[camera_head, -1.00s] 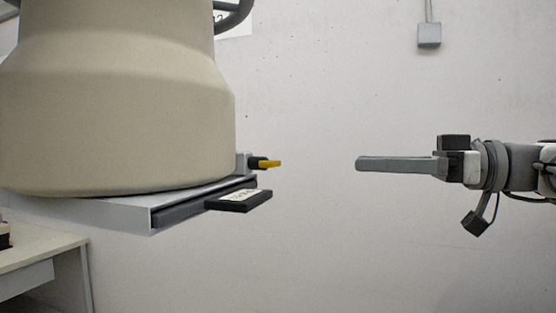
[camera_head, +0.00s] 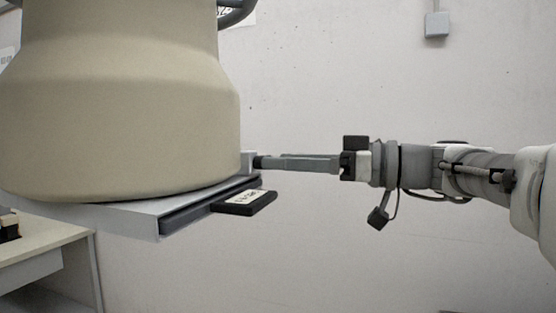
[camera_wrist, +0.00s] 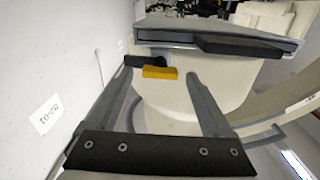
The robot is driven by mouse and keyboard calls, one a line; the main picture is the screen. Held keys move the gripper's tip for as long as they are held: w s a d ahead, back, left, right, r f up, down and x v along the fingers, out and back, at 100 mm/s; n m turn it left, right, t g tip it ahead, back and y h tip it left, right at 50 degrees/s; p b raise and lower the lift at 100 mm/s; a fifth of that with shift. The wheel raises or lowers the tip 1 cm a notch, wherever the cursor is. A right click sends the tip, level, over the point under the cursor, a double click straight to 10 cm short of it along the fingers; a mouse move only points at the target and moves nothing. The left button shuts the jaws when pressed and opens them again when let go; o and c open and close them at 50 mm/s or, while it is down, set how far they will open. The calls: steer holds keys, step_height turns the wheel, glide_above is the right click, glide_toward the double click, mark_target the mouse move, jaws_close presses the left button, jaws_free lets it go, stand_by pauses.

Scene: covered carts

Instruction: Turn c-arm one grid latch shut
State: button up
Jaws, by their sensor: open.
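The grid latch (camera_wrist: 160,72) shows in the wrist view as a yellow tab on a black pivot (camera_wrist: 143,61), at the edge of the grey grid holder (camera_wrist: 165,37). It lies crosswise between the fingertips of my gripper (camera_wrist: 158,77). The two fingers are apart, and I see no clear contact with the tab. In the head view my gripper (camera_head: 265,163) reaches left to the latch pivot, and its fingers hide the yellow tab. The beige c-arm housing (camera_head: 120,110) stands above the holder (camera_head: 185,208).
A black labelled handle (camera_head: 245,202) sticks out of the holder below my fingers. A pale table (camera_head: 50,250) stands at lower left. The wall (camera_head: 330,80) behind carries a small grey box (camera_head: 437,25). Space below my arm looks free.

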steer(key=shift+c, duration=0.3)
jaws_close()
steer(key=shift+m+b, duration=0.3)
steer(key=shift+m, duration=0.1)
steer(key=shift+w+d+f+m+p, duration=0.1)
steer(key=shift+m, duration=2.65)
steer(key=shift+w+a+m+p, duration=0.1)
steer(key=shift+m+p, duration=0.05)
steer(key=shift+m, duration=2.65)
steer(key=shift+d+f+m+p, duration=0.1)
steer(key=shift+m, duration=2.65)
steer(key=shift+o, duration=0.3)
jaws_free()
